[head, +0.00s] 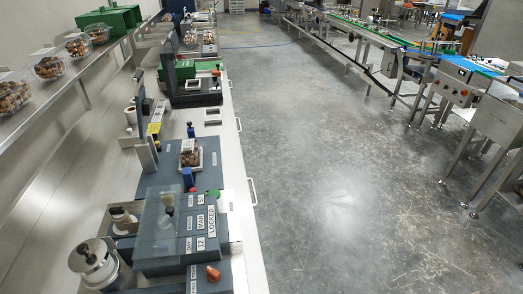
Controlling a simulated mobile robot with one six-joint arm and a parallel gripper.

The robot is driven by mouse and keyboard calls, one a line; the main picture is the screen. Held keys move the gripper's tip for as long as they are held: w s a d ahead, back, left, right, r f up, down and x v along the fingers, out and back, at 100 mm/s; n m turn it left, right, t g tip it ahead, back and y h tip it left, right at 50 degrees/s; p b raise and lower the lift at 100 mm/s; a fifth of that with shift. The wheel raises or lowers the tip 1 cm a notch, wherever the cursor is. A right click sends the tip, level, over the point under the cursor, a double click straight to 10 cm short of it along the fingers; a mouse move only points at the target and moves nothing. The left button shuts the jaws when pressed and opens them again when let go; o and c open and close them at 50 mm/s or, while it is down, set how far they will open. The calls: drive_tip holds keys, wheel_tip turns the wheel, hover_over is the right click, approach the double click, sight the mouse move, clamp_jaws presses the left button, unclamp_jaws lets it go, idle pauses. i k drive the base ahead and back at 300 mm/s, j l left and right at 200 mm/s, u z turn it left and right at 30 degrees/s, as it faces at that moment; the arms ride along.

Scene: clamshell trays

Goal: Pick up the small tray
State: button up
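A small square tray (201,160) with a white rim and brown contents sits on the blue-grey plate of a bench machine, left of centre. Clear clamshell trays with brown contents stand in a row on the upper left shelf; the nearest tray (14,95) is at the left edge, and another tray (49,67) is behind it. A small pale empty-looking tray or frame (213,116) lies farther along the bench. I cannot tell which one is the small tray of the task. My gripper is not in view.
The white bench (233,190) runs away from me along the left, with bar handles on its edge. A blue-grey machine with a clear cover (160,222) stands nearest. The grey floor (330,180) is open to the right; a conveyor line (370,38) borders it.

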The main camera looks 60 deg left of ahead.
sight(185, 159)
drive_tip(key=i+u, duration=0.3)
drive_tip(key=i+l+u, duration=0.25)
drive_tip(key=i, duration=0.2)
drive_tip(key=i+l+u, duration=0.3)
drive_tip(key=i+j+u, duration=0.3)
drive_tip(key=u, duration=0.15)
drive_tip(key=i+j+u, duration=0.2)
drive_tip(key=u, duration=0.25)
drive_tip(key=i+u, duration=0.9)
drive_tip(key=i+l+u, duration=0.15)
drive_tip(key=u, duration=0.3)
drive_tip(key=i+j+z, duration=0.1)
drive_tip(key=i+j, duration=0.5)
